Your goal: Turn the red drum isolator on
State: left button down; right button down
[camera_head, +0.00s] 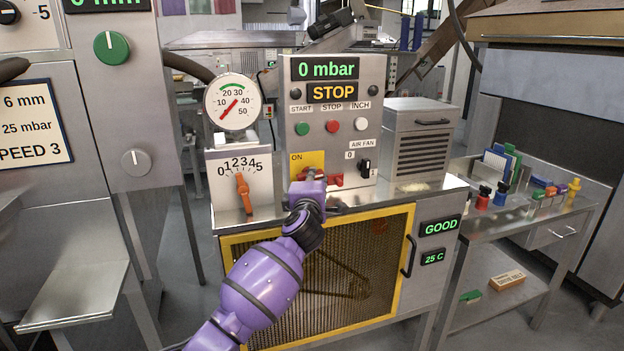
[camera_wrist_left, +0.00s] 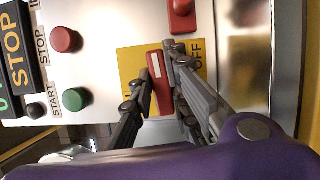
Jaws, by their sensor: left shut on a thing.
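The red drum isolator (camera_wrist_left: 161,88) is a red bar handle with a white mark near one end, on a yellow plate (camera_wrist_left: 130,62). The plate (camera_head: 315,158) also shows in the head view, with ON at its upper left; OFF shows in the wrist view. The handle lies roughly sideways across the plate. My left gripper (camera_wrist_left: 160,85) has one finger on each side of the handle and is shut on it. In the head view my left gripper (camera_head: 306,183) hides most of the handle. My right gripper is not in view.
Right of the plate is another red part (camera_head: 335,180). Above are green START (camera_head: 302,127), red STOP (camera_head: 331,126) and white INCH buttons. An orange lever (camera_head: 244,193) on a 0-5 scale stands to the left. The display (camera_head: 333,93) reads STOP.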

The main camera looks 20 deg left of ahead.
pick_arm(q)
jog(key=shift+r+m, duration=0.2)
jog(key=shift+m, duration=0.3)
jog(key=c, duration=1.7)
grip_release()
jog(key=shift+f, duration=0.15)
jog(key=v, duration=1.2)
jog(key=shift+r, duration=0.25)
